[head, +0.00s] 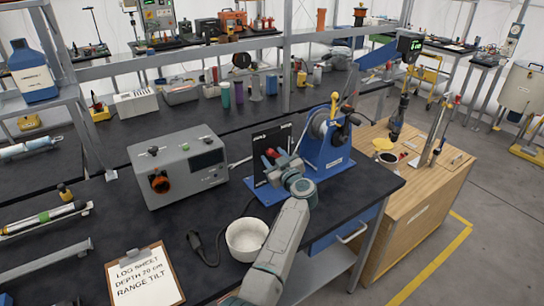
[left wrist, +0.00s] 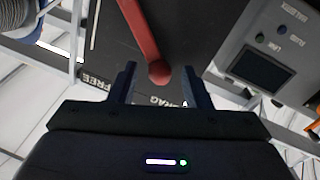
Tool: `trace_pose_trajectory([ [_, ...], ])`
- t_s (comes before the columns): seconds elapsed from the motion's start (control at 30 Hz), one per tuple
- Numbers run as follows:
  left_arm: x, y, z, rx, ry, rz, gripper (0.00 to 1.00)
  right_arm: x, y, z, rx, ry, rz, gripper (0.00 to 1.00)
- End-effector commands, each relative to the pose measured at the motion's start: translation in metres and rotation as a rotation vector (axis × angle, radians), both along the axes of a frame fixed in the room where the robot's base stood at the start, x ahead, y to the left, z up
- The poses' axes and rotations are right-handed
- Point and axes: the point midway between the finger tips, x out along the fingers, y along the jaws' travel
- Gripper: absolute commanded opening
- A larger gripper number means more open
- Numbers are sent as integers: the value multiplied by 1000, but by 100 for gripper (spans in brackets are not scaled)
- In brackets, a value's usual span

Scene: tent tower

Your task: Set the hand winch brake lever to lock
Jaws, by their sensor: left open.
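The brake lever, a red bar with a round red knob (left wrist: 160,74), stands out from a black plate (head: 272,178). In the left wrist view the plate carries the words FREE and DRAG, and the knob end points towards DRAG. The lever's red end (head: 270,153) shows in the head view, partly hidden by my left gripper. My left gripper (left wrist: 160,70) is open, with the knob between its fingertips and a gap on both sides. The blue hand winch (head: 323,160) stands right of the plate. My right gripper is not in view.
A grey instrument box (head: 180,170) stands left of the plate. A white bowl (head: 247,238), a black cable plug (head: 203,248) and a clipboard (head: 145,280) lie nearer on the dark bench. A wooden cabinet (head: 415,215) stands to the right.

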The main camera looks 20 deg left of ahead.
Motion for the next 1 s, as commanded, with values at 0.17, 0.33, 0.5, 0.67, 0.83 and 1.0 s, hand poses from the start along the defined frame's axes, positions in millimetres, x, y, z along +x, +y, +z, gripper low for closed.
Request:
trace_pose_trajectory([
  [0.17, 1, 2, 0, -1, -1, -1, 44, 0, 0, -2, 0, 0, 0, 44],
  [0.33, 1, 2, 1, -1, -1, -1, 44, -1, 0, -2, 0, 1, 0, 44],
  [0.5, 1, 2, 1, -1, -1, -1, 16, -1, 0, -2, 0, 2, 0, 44],
  [0.67, 1, 2, 0, 0, 0, -1, 0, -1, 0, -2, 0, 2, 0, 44],
  [0.83, 0, 3, -1, -5, -6, -1, 0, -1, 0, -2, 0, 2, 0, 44],
  [1.0, -4, 6, -8, -35, -43, 0, 0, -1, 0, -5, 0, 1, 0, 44],
])
